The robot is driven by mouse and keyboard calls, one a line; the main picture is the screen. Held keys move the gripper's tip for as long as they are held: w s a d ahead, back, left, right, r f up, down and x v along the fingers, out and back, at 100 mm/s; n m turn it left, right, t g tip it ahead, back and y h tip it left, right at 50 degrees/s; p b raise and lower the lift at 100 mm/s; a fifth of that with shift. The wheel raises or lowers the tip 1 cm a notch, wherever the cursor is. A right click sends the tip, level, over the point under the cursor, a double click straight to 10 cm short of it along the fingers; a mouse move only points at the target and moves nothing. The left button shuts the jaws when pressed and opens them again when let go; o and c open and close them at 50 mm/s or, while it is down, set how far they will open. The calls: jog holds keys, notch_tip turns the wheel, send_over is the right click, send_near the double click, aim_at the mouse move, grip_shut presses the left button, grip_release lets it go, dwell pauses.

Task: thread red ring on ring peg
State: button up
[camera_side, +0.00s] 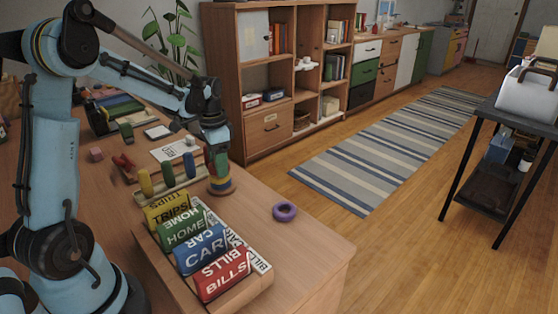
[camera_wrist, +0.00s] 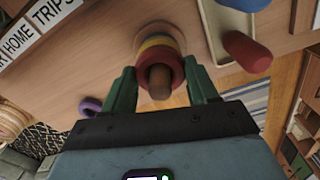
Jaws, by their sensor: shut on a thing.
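The ring peg (camera_wrist: 159,80) is a brown wooden post on the table, and its tip shows through the hole of the red ring (camera_wrist: 172,64). The red ring is around the post near its top, with a yellow ring (camera_wrist: 152,43) lower down. In the side view, yellow (camera_side: 219,180) and blue (camera_side: 222,190) rings show at the foot of the stack. My gripper (camera_wrist: 160,88) is over the peg with its green fingers on either side of the red ring, shut on it. In the side view, my gripper (camera_side: 215,158) hides most of the post and red ring.
A purple ring (camera_side: 285,211) lies loose on the table to the right. A rack with coloured cylinders (camera_side: 168,176) stands close to the left of the peg. The table's right edge is near.

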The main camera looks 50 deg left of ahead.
jog(key=shift+f, duration=0.15)
jog(key=o, duration=1.1)
notch_tip(320, 180, up, 12)
dwell(0.3)
